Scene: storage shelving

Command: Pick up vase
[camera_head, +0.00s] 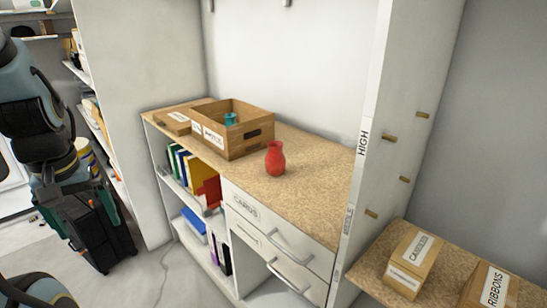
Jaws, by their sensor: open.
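A red vase (275,159) stands upright on the speckled tan countertop (310,190), right of a wooden crate. It has a rounded body, a narrower neck and a flared rim. Nothing touches it or hides it from this view. Parts of my arm show at the left edge, well away from the vase. I cannot make out my gripper's fingers in this view.
The wooden crate (235,134) holds a teal item (230,119). Binders (185,170) and drawers (260,215) are below the counter. A tall white panel (380,130) bounds the counter's right end. Boxes marked CANDLES (412,262) and RIBBONS (490,288) sit on a lower shelf.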

